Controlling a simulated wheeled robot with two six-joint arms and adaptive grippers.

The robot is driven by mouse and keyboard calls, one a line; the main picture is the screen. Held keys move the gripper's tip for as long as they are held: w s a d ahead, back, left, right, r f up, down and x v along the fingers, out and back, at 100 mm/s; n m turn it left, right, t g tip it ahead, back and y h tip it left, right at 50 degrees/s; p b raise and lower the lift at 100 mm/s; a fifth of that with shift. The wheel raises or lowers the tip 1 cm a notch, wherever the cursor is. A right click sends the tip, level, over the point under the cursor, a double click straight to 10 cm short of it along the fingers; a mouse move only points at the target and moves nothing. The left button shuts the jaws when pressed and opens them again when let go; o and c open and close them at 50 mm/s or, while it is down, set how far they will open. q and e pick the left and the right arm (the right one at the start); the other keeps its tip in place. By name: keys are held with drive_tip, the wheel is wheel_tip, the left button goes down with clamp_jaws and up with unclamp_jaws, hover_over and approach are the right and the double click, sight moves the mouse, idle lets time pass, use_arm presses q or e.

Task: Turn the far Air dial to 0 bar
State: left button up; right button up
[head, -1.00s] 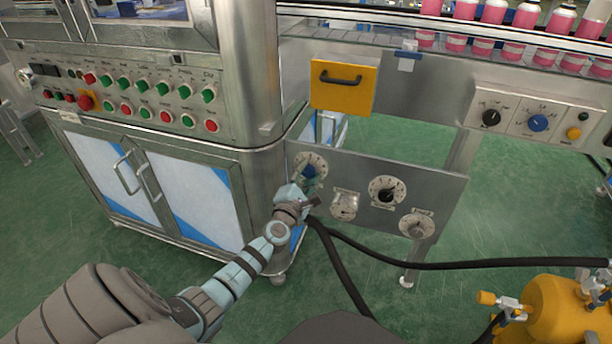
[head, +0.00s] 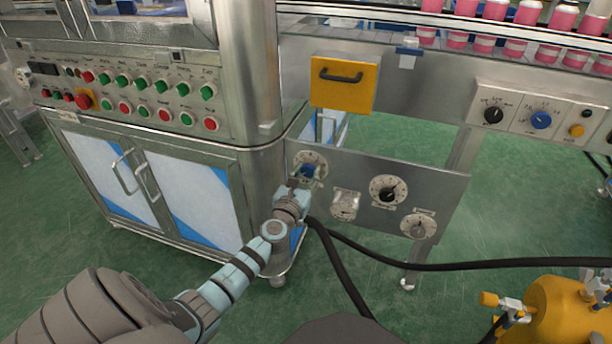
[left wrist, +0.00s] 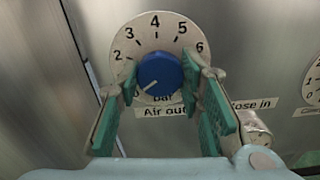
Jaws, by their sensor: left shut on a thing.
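The far Air dial, labelled "Air out" and "bar", has a blue knob (left wrist: 160,76) on a round white scale plate (left wrist: 155,34). The head view shows the blue knob (head: 308,170) at the upper left of the grey panel. My right gripper is not in view.
A yellow drawer (head: 343,84) sits above. A steel cabinet (head: 240,190) stands close left of the panel.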

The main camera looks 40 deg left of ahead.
use_arm(q)
drive_tip(key=shift+f+n, duration=0.1)
drive_tip(key=shift+n, duration=1.2)
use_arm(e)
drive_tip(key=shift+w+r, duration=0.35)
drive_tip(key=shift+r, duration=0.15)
use_arm(q)
drive_tip(key=o, duration=1.2)
drive_tip(key=shift+c, duration=0.2)
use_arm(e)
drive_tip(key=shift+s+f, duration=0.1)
use_arm(q)
drive_tip(key=shift+s, duration=0.2)
drive_tip(key=v, duration=1.1)
drive_tip(key=shift+s+d, duration=0.15)
drive_tip(key=shift+s, duration=0.15)
